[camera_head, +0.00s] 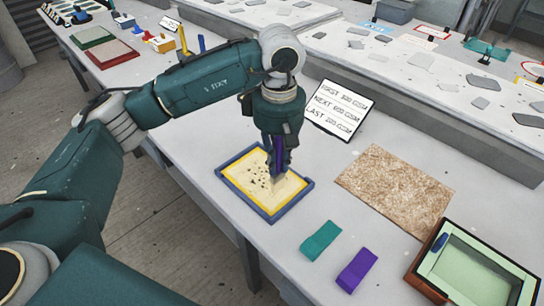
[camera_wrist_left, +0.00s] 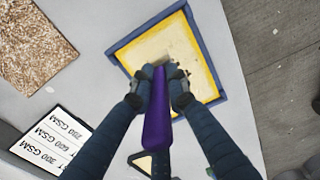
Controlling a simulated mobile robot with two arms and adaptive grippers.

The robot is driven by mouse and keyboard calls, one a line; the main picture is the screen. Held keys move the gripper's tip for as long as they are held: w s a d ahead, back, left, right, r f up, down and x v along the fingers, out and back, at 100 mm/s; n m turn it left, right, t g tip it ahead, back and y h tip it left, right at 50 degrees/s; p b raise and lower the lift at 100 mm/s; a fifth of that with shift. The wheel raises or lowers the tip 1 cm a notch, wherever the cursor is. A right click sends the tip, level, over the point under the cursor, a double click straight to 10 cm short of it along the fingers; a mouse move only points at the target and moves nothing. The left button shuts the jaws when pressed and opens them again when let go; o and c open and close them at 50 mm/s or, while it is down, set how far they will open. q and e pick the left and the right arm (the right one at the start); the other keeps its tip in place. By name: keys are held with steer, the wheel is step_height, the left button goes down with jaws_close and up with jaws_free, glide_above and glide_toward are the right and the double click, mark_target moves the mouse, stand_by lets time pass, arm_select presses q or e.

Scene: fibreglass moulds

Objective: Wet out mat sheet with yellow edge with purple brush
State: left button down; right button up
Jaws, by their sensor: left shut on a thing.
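The mat sheet with yellow edge (camera_head: 254,190) lies in a blue-framed tray on the grey table, pale with dark specks in its middle. It also shows in the left wrist view (camera_wrist_left: 205,75). My left gripper (camera_head: 279,165) is shut on the purple brush (camera_wrist_left: 157,120), handle upward, over the right part of the sheet. The brush's pale bristles (camera_head: 276,184) point down at the sheet and appear to touch it. The gripper hides part of the brush. My right gripper is not in view.
A sign with GSM lines (camera_head: 338,110) stands behind the tray. A brown mat (camera_head: 395,190) lies to the right. A teal block (camera_head: 320,240), a purple block (camera_head: 357,269) and a green-lined box (camera_head: 475,275) are nearer the front right. Red and green trays (camera_head: 112,53) lie at the far left.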

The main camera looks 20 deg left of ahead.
arm_select(q)
steer(key=shift+s+a+f+b, duration=0.1)
steer(key=shift+a+f+b, duration=0.05)
steer(key=shift+b, duration=1.15)
steer(key=w+a, duration=0.2)
steer(key=a, duration=0.4)
steer(key=w+a, duration=0.3)
steer(key=a, duration=0.3)
steer(key=shift+w+a, duration=0.25)
steer(key=shift+a, duration=0.15)
stand_by(0.8)
steer(key=shift+r, duration=0.25)
